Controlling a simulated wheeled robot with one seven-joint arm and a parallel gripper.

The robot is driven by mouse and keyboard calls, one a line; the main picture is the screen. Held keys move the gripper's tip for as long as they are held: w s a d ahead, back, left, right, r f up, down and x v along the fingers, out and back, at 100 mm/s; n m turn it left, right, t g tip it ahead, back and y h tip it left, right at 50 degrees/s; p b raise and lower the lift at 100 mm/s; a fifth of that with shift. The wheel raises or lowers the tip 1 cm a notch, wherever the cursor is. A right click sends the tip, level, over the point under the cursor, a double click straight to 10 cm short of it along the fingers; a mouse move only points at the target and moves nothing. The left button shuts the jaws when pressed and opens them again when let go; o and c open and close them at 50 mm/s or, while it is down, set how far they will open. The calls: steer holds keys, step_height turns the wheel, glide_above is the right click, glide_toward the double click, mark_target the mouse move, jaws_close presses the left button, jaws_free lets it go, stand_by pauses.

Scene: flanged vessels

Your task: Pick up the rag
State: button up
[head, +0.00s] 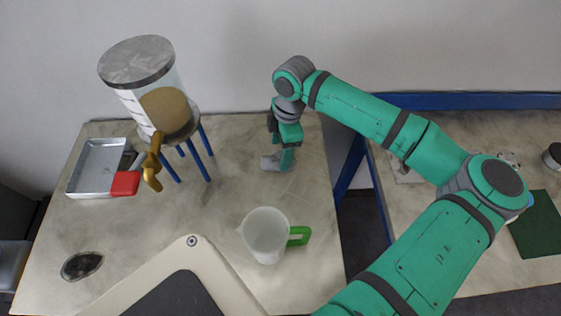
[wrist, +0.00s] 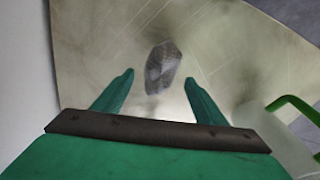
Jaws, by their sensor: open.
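The rag (wrist: 163,66) is a small grey, crumpled bundle on the worn table top. It lies in the wrist view just beyond and between my fingertips. In the head view a grey patch of the rag (head: 269,163) shows at the left of my gripper (head: 281,158), partly hidden by it. My gripper (wrist: 159,77) is open, with one green finger on each side of the view and nothing held. It points down over the table; I cannot tell the exact height above the rag.
A clear pitcher (head: 265,236) with a green handle stands at the front. A lidded glass vessel (head: 140,78) with a brass tap sits on a blue-legged stand at left. A metal tray (head: 98,166) lies beside it. A dark oval (head: 82,265) is front left. A gap separates the right table.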

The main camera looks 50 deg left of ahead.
mark_target(280, 157)
steer(key=shift+s+f, duration=0.1)
steer(key=shift+f, duration=1.75)
steer(key=c, duration=1.1)
steer(key=shift+r, duration=0.1)
steer(key=shift+r, duration=0.2)
steer(key=r, duration=0.3)
steer(key=shift+s+d+r, duration=0.25)
steer(key=shift+s, duration=0.15)
steer(key=s+d+r, duration=0.2)
steer(key=s+r, duration=0.1)
steer(key=s+d+r, duration=0.2)
steer(key=s+r, duration=0.1)
steer(key=s, duration=0.1)
steer(key=s+d+r, duration=0.2)
steer(key=s+r, duration=0.1)
steer(key=s, duration=0.1)
steer(key=shift+s+d, duration=0.15)
steer(key=shift+d, duration=0.2)
